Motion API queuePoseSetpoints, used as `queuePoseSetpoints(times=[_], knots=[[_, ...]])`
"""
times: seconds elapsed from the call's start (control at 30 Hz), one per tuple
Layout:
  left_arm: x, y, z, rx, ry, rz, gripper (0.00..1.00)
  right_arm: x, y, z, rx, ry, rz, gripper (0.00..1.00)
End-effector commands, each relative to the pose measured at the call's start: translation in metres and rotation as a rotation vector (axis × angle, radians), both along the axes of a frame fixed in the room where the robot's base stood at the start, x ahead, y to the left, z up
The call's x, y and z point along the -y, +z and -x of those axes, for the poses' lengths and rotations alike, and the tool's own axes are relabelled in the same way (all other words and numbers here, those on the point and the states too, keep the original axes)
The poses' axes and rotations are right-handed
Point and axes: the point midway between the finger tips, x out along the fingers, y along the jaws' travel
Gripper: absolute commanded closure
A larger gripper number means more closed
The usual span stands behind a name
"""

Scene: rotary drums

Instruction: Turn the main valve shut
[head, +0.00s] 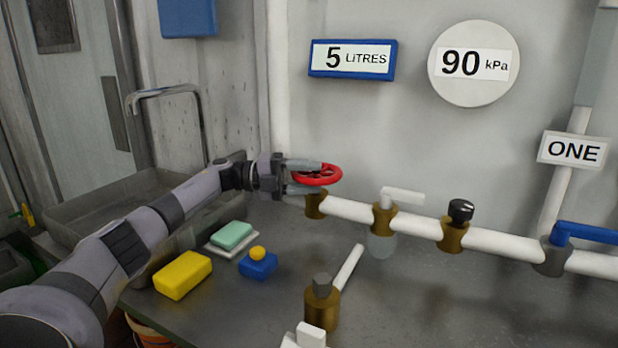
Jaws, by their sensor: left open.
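A red handwheel valve (325,175) sits on a brass body (316,205) at the left end of a white pipe (345,209). I take this wheel to be the main valve; no label on it shows. My left gripper (304,177) reaches in from the left. Its fingers are apart, at the left part of the red wheel, one above the other in the picture. They overlap the wheel's rim; I cannot tell whether they touch it. How far the wheel is turned cannot be read. My right gripper is not in view.
Along the pipe are a white lever valve (402,196), a black knob (461,211) and a blue lever (588,232). A brass valve (322,305) stands in front. A sink (110,200) is behind.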

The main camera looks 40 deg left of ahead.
Motion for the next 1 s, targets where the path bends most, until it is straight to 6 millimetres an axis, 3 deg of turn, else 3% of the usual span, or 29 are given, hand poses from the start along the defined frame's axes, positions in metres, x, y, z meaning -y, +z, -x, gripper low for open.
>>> queuePoseSetpoints(times=[0.4,1.0], knots=[[-0.046,-0.001,0.040,0.001,0.004,-0.001,0.55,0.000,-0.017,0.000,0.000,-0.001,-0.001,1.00],[-0.051,0.001,0.045,0.001,0.001,0.000,0.55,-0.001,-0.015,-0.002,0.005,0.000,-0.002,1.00]])
